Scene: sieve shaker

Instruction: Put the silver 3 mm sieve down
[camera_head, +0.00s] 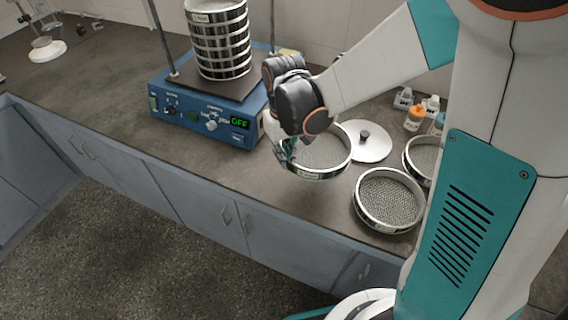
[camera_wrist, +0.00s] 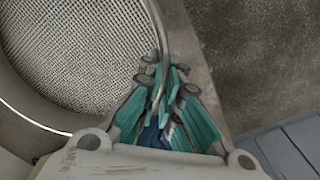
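A silver sieve (camera_head: 325,152) with a round mesh and a metal rim is at my gripper (camera_head: 289,150), over the front part of the counter. My gripper is shut on the sieve's left rim. In the wrist view, the teal fingers of my gripper (camera_wrist: 163,95) close on both sides of the rim, and the sieve mesh (camera_wrist: 75,45) fills the upper left. Its size label is too small to read. I cannot tell whether the sieve touches the counter (camera_head: 215,163) or is held just above it.
A blue shaker (camera_head: 212,122) with a display reading OFF bears a sieve stack (camera_head: 220,42) between two rods. Another sieve (camera_head: 388,200) and a partly hidden one (camera_head: 420,158) stand at right. Small bottles (camera_head: 414,118) stand behind.

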